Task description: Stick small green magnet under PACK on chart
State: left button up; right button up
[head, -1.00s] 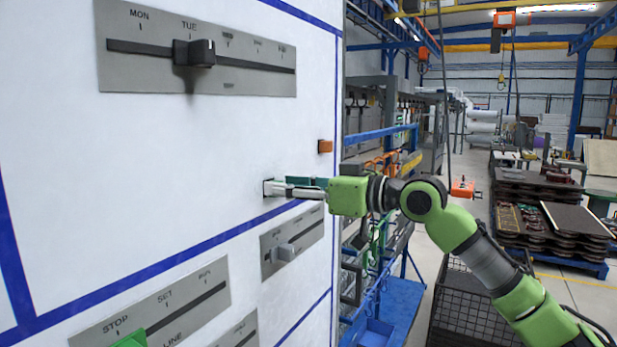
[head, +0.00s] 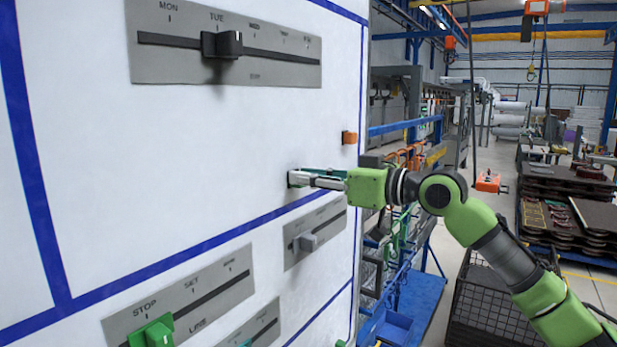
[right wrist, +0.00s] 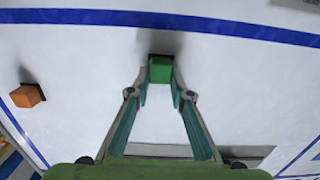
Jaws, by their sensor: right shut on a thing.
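The small green magnet (right wrist: 160,70) is between the fingertips of my right gripper (right wrist: 160,78) in the right wrist view. The fingers are shut on its two sides. In the head view my right gripper (head: 300,179) reaches in from the right, with its tips at the white chart (head: 240,135), just above a blue line. A dark shadow lies on the chart beside the magnet; I cannot tell whether the magnet touches the surface. No PACK label is readable in these views. My left gripper is not in view.
An orange magnet (head: 349,137) sits on the chart near its right edge. A day slider (head: 225,45) is above, a small grey slider (head: 308,243) below the gripper, and a STOP/SET slider with a green knob (head: 158,334) lower left. Racks stand beyond the chart's edge.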

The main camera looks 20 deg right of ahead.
jog(key=shift+s+d+f, duration=0.1)
jog(key=shift+s+d, duration=0.05)
jog(key=b+v, duration=0.2)
jog(key=v, duration=0.4)
jog(key=shift+s+d+b, duration=0.2)
jog(key=shift+s+b, duration=0.1)
jog(key=shift+b, duration=0.1)
dwell(1.0)
jog(key=shift+a, duration=0.1)
dwell(0.3)
